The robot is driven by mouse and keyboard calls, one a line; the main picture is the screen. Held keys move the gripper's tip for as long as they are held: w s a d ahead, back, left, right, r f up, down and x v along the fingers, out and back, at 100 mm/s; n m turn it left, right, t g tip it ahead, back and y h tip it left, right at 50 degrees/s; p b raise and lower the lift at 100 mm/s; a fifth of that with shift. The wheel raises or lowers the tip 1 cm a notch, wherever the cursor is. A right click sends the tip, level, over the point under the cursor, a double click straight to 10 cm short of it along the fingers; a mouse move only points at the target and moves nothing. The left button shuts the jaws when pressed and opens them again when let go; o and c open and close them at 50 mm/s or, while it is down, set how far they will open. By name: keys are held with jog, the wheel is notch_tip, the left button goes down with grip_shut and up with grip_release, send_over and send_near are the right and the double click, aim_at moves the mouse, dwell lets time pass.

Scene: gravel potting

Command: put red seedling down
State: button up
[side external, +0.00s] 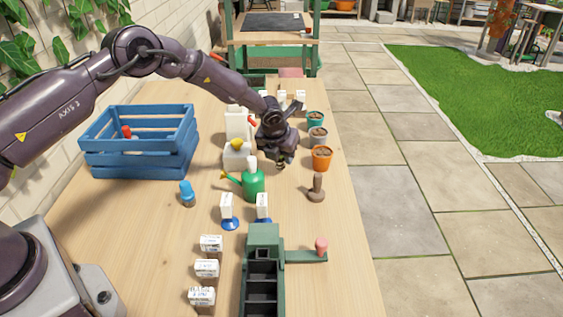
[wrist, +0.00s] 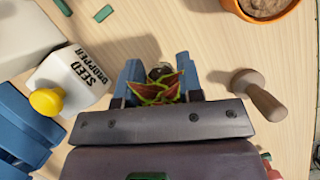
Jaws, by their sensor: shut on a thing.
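The red seedling (wrist: 160,86) has red leaves with yellow-green edges, and a dark root plug shows just beyond them in the wrist view. My gripper (wrist: 160,78) is shut on it, with one blue-grey finger on each side. In the side view my gripper (side external: 281,165) hangs over the table between the green watering can (side external: 252,182) and the orange pot (side external: 321,158). The seedling cannot be made out there. Its height above the wood is hard to tell.
The white seed dropper (wrist: 70,80) with a yellow cap is at left in the wrist view. Bare wood lies below my gripper.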

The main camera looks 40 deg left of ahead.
jog(key=shift+f, duration=1.25)
jog(key=shift+f, duration=0.15)
jog(key=o, duration=0.9)
jog(key=v, duration=1.2)
jog(key=shift+r, duration=0.2)
